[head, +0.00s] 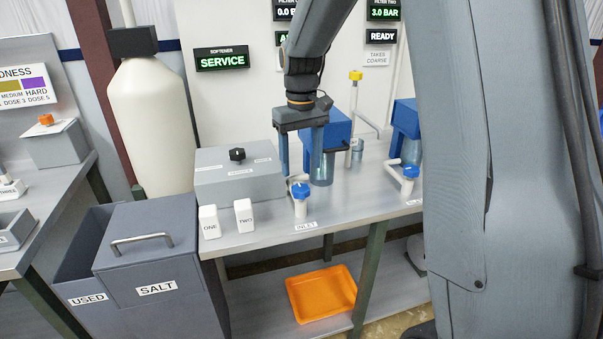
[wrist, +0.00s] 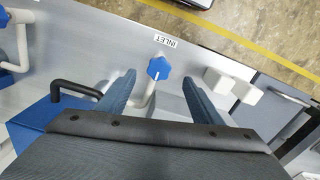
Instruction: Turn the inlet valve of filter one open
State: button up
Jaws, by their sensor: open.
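The inlet valve of filter one has a blue star-shaped knob (head: 300,190) on a white pipe, behind the INLET label (head: 306,227) at the bench's front edge. In the wrist view the knob (wrist: 159,68) shows between and beyond the fingertips. My gripper (head: 299,176) points down above the bench, close to the knob. It also shows in the wrist view (wrist: 158,80), with its fingers wide apart and nothing between them. Filter one (head: 323,168), with a blue head and clear bowl, stands just behind and to the right of the fingers.
A grey control box (head: 238,180) with a black knob is to the left. White blocks ONE (head: 209,222) and TWO (head: 244,216) stand near the front edge. Another blue valve knob (head: 411,171) is to the right. An orange tray (head: 322,294) lies on the lower shelf.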

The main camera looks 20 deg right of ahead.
aim_at(301, 188)
jog(key=shift+w, duration=0.25)
notch_tip(301, 188, down, 7)
jog(key=shift+f+p, duration=0.2)
jog(key=shift+p, duration=0.8)
jog(key=c, duration=1.1)
jog(key=shift+o, duration=0.2)
